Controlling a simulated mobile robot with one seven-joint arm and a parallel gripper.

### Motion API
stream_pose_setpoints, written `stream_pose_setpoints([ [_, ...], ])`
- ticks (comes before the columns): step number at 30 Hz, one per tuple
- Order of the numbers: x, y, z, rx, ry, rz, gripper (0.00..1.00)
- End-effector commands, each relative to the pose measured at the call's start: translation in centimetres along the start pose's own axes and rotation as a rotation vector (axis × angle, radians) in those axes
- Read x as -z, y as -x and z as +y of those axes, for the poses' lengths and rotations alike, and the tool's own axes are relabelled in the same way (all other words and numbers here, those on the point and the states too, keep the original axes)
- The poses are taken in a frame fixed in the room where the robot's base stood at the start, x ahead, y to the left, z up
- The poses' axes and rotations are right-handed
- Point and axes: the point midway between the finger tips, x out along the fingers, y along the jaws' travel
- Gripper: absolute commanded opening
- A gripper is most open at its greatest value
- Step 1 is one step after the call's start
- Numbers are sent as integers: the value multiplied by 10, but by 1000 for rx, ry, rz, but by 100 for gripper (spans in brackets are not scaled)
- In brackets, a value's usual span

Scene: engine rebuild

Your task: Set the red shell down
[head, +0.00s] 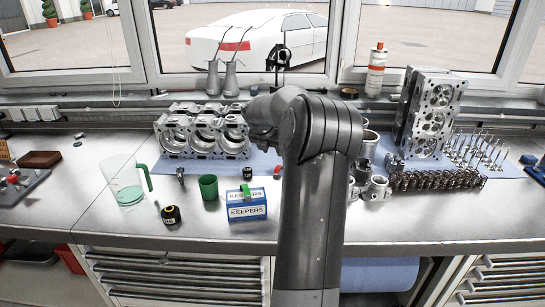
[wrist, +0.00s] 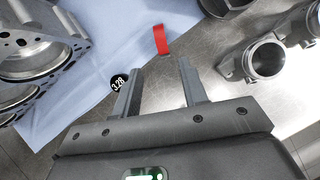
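The red shell (wrist: 161,39) is a small red strip in the wrist view, at the edge of a blue cloth (wrist: 118,30). In the head view the red shell (head: 277,171) is a small red piece just left of my arm. My gripper (wrist: 160,66) is open, with its two fingers apart and nothing between them. The shell lies beyond the fingertips, apart from them. In the head view my arm hides the gripper's fingers.
An engine block (head: 203,136) stands left of my arm. A black round item marked 3.28 (wrist: 119,83) is close by the left finger. Metal pistons (wrist: 264,58) stand to the right. A keepers box (head: 246,205) and green cup (head: 208,187) are nearer the front edge.

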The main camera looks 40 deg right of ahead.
Motion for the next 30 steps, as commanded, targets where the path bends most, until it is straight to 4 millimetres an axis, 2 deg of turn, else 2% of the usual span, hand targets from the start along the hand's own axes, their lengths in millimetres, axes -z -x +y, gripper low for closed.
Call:
stream_pose_setpoints([
  [7,4,10,3,-2,-9,-1,40],
  [11,23,40,19,-9,-82,-6,40],
  [15,65,94,39,-25,-253,-7,40],
  [20,121,157,47,-51,-495,4,40],
  [24,169,205,43,-81,-721,30,40],
  [30,239,261,21,-123,-1059,108,40],
])
